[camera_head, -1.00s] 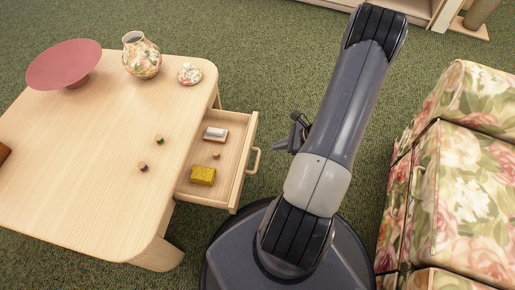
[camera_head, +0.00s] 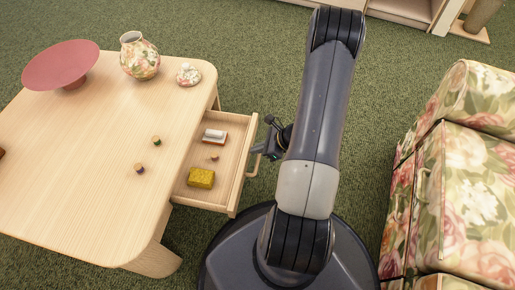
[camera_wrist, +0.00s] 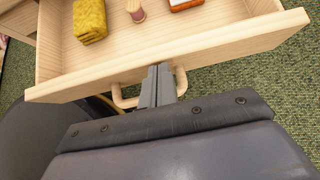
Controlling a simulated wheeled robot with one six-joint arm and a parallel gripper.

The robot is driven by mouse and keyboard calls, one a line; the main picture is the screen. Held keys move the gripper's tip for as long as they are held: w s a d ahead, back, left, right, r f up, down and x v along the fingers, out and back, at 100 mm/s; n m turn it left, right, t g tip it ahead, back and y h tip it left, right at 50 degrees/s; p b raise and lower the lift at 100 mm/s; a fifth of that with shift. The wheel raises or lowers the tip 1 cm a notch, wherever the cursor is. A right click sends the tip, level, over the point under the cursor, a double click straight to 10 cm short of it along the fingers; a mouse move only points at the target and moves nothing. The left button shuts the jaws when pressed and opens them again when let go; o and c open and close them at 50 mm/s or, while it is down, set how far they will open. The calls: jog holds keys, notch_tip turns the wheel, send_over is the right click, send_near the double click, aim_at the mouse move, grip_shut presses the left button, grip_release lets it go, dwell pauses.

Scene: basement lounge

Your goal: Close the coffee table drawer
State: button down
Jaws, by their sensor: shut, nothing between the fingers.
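The coffee table (camera_head: 75,165) is pale wood with rounded corners. Its drawer (camera_head: 240,152) stands pulled out on the right side, with a loop handle (camera_head: 254,163) on its front. In the wrist view, the drawer front (camera_wrist: 230,42) and handle (camera_wrist: 128,100) lie just ahead of my gripper (camera_wrist: 159,72). My gripper is shut and empty, its fingertips over the handle and close to the drawer front. I cannot tell whether they touch it. In the head view, my gripper (camera_head: 262,150) is beside the handle, partly hidden by my arm.
The drawer holds a yellow sponge-like block (camera_head: 201,178), a small spool (camera_head: 215,156) and a white-topped box (camera_head: 214,137). A red bowl (camera_head: 60,65), a floral vase (camera_head: 140,58) and a lidded pot (camera_head: 188,76) stand on the table. A floral sofa (camera_head: 455,200) is at right.

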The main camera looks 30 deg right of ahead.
jog(key=b, duration=0.4)
send_over(207, 154)
jog(key=d, duration=0.2)
jog(key=shift+a, duration=0.15)
